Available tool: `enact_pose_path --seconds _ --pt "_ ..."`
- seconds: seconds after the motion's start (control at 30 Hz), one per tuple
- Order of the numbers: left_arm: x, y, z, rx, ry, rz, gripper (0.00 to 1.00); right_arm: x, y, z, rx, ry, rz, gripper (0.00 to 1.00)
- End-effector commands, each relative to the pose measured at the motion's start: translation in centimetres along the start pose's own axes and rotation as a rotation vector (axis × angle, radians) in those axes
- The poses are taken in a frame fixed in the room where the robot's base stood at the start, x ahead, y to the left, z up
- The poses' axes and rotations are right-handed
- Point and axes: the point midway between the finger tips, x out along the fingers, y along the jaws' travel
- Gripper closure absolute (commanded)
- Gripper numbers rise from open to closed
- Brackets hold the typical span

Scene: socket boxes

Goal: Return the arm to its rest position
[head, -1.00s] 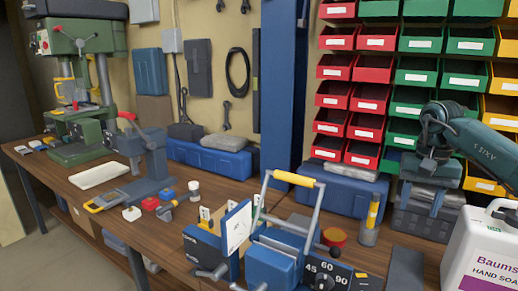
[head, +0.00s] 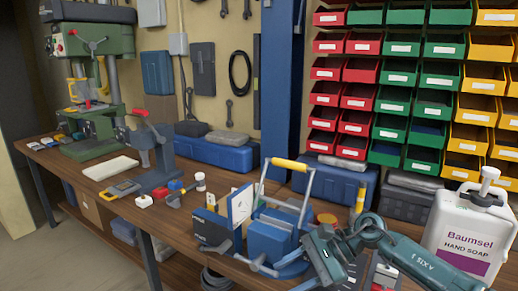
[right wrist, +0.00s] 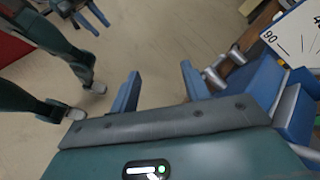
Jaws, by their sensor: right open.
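My right arm (head: 405,250) enters the head view from the lower right and bends at a joint near the bottom centre, in front of the bench. Its fingers do not show clearly there. In the right wrist view my right gripper (right wrist: 160,88) is open, with two blue fingers apart and nothing between them. Bare floor lies behind the fingers. My left gripper is not seen in the head view.
A blue vise-like device with a yellow handle (head: 290,164) stands close left of my arm. A soap bottle (head: 468,235) stands to the right. Red, green and yellow bins (head: 430,76) fill the wall. In the right wrist view, blue equipment (right wrist: 255,82) is close to the right finger.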

Motion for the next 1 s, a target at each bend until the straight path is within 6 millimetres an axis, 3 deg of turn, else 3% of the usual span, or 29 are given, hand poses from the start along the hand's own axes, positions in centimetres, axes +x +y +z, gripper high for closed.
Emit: enact_pose_path --seconds 0.03,0.1,0.2,0.3,0.47,0.57,0.67,0.7,0.9,1.0 --pt "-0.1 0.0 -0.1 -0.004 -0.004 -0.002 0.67 2.5 0.7 1.8 0.138 -0.127 -0.063 0.53" --pt "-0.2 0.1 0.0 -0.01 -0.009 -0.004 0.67 4.6 0.9 4.1 0.361 -0.3 -0.154 0.53" --pt "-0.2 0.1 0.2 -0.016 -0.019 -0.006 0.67 6.0 1.2 6.5 0.715 -0.55 -0.259 0.53" --pt "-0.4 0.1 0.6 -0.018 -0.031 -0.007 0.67 6.0 1.4 7.2 1.101 -0.8 -0.342 0.53" --pt "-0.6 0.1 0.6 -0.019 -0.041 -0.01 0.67 4.7 3.5 4.9 1.753 -1.204 -0.43 0.53" --pt "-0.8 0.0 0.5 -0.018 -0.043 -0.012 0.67 4.0 6.6 1.9 2.165 -1.463 -0.469 0.53" --pt "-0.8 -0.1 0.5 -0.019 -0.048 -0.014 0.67 3.7 11.2 -1.3 2.561 -1.739 -0.503 0.53" --pt "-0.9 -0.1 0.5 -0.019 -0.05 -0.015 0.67 3.7 13.4 -2.4 -2.419 1.653 0.461 0.53" --pt "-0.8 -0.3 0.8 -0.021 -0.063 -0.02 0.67 4.3 23.4 -5.2 -1.815 1.326 0.329 0.53" --pt "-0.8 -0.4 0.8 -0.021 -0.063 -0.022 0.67 4.5 26.3 -5.4 -1.655 1.247 0.302 0.53"
